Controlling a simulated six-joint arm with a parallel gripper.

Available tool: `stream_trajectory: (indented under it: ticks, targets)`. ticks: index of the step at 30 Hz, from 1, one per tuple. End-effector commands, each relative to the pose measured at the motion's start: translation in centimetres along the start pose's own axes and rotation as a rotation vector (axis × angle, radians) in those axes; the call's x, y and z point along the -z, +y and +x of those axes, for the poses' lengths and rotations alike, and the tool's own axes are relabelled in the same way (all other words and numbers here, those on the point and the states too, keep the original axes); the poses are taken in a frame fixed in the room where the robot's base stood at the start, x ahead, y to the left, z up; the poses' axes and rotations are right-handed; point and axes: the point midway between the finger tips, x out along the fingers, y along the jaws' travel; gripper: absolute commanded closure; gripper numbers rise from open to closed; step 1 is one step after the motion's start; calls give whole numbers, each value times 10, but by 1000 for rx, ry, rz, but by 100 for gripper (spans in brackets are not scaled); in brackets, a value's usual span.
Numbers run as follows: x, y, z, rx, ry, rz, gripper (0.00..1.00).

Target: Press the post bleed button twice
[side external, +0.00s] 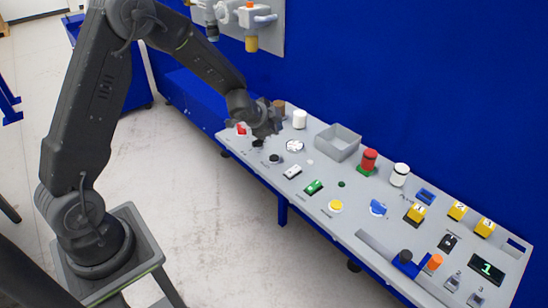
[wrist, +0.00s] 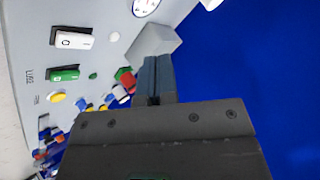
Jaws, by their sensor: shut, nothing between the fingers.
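My gripper (side external: 268,122) is shut and empty, above the far left end of the grey panel (side external: 325,160). Beneath and beside the gripper in the side view are a black knob (side external: 258,143) and a red switch (side external: 241,129). Another black button (side external: 274,158) and a yellow round button (side external: 335,206) are farther along the panel. The labels are too small to read, so I cannot tell which one is the post bleed button.
A white switch (side external: 292,172) and green switch (side external: 313,187) lie low. A blue wall (side external: 420,80) rises behind.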

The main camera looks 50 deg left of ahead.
Motion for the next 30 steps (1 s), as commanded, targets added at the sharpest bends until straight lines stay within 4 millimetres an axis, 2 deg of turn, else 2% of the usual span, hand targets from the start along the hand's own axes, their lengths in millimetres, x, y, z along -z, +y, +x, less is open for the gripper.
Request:
stream_trajectory:
  ticks: [9,18,30]
  targets:
    - [-16,12,18,5,-8,-4,100]
    - [-35,32,46,4,-5,-1,100]
    - [-43,40,58,6,-4,0,100]
